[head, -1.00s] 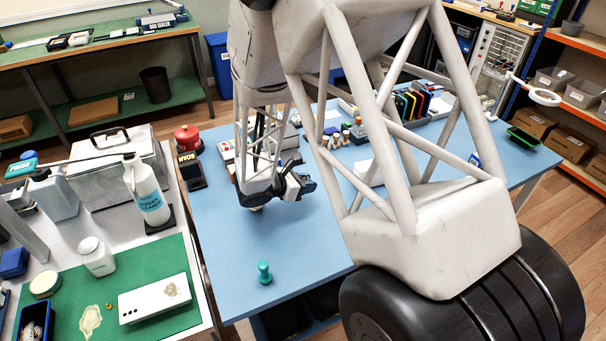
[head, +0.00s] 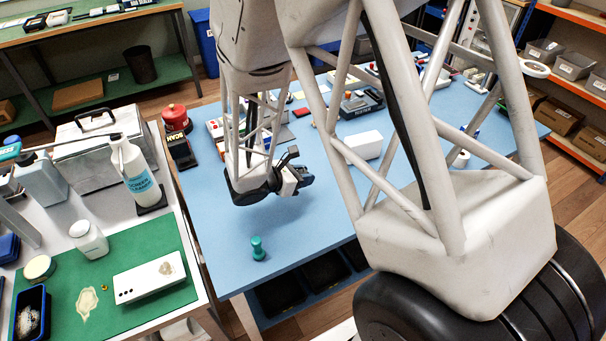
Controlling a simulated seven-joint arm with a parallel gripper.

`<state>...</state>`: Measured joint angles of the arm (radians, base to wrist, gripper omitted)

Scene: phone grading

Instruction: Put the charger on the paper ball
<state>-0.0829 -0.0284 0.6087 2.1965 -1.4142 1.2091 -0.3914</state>
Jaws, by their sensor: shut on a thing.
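My gripper (head: 291,182) hangs above the left half of the blue table (head: 225,222), behind a teal stamp-like piece (head: 258,250). Its jaws are small and partly hidden in this view. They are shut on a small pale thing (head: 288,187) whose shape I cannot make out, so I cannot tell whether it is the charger. I cannot pick out the paper ball; my arm covers much of the table's middle and right.
A white box (head: 365,146) and a dark device (head: 361,103) lie behind and right of my gripper. The left bench holds a spray bottle (head: 135,172) and a green mat (head: 95,317). The blue table's front left is mostly clear.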

